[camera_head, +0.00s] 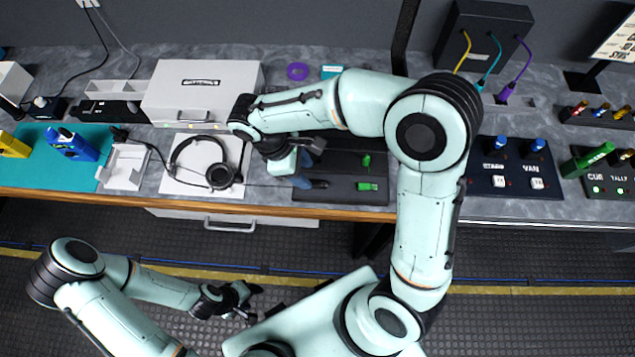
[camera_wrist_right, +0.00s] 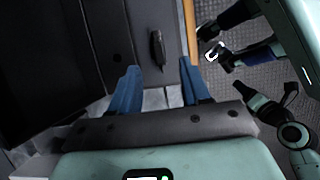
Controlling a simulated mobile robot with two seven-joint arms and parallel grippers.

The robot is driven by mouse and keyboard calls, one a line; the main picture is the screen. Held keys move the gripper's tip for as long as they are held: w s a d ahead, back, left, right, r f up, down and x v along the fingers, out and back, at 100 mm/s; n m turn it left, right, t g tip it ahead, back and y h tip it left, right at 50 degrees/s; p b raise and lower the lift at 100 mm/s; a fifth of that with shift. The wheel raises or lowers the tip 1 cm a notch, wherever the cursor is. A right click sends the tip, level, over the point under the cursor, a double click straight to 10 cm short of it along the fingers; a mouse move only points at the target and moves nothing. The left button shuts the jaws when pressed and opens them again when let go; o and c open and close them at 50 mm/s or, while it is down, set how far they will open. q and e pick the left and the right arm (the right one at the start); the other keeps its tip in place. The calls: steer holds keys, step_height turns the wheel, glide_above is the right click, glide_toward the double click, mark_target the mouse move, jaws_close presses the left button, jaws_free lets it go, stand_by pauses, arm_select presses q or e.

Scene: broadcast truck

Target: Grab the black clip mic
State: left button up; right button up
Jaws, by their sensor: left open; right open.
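A small black object that looks like the clip mic (camera_wrist_right: 157,48) lies on a dark surface in the right wrist view, ahead of and between the two blue fingertips. In the head view it shows as a small dark shape (camera_head: 319,184) on the black tray (camera_head: 340,196), beside the fingers. My right gripper (camera_wrist_right: 160,84) is open, with nothing between its fingers. In the head view, it (camera_head: 309,168) hangs over the left part of the tray, partly hidden by its own wrist. My left gripper (camera_head: 242,301) is open and empty, over the floor in front of the counter.
Headphones (camera_head: 203,162) on a white sheet lie left of the tray. A white case (camera_head: 204,93) stands behind them. Green items (camera_head: 367,186) lie on the tray's right part. A switch panel (camera_head: 513,168) is further right. The counter's wooden front edge (camera_head: 110,197) runs across.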

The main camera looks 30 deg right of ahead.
mark_target(314, 183)
steer(key=shift+x, duration=2.65)
steer(key=shift+w, duration=0.1)
jaws_close()
